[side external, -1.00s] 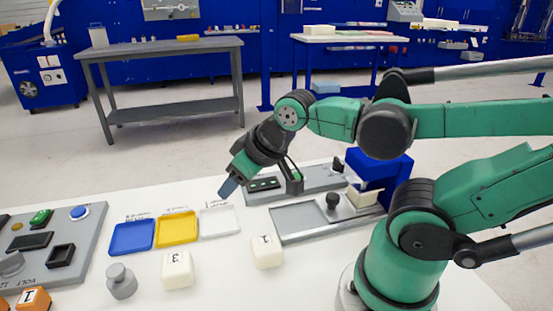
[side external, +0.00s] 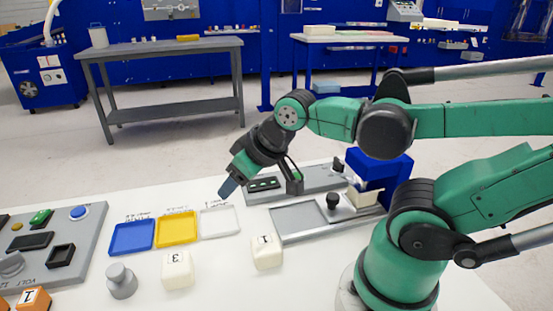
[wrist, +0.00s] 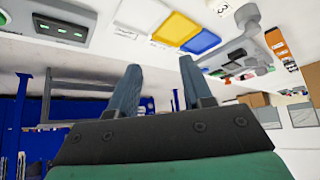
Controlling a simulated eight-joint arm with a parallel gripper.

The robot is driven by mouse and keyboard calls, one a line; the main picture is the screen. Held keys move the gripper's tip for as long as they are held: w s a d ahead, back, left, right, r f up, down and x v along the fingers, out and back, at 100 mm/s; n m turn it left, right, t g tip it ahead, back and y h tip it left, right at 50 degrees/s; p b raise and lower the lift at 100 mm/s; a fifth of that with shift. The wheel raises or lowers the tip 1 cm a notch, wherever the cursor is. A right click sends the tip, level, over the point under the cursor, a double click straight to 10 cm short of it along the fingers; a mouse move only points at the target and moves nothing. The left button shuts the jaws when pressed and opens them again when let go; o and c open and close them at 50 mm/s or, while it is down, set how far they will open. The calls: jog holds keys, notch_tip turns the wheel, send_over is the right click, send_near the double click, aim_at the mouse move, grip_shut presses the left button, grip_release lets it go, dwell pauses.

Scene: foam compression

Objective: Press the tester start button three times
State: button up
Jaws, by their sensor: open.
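The tester has a blue press frame (side external: 380,168) at the right, with a pale block (side external: 364,197) under it and a grey base plate (side external: 300,218) carrying a black knob (side external: 333,201). A dark panel with green marks (side external: 263,184) lies behind it and shows in the wrist view (wrist: 62,28). I cannot tell which part is the start button. My gripper (side external: 228,187) hangs tilted over the table, left of the dark panel and above the white tray. In the wrist view its two fingers (wrist: 160,85) are apart with nothing between them.
A blue tray (side external: 131,237), a yellow tray (side external: 177,229) and a white tray (side external: 220,223) sit in a row. Foam blocks marked 3 (side external: 177,270) and 1 (side external: 267,251) and a grey weight (side external: 122,281) stand in front. A grey control panel (side external: 83,238) is at the left.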

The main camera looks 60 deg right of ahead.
grip_shut()
dwell(1.6)
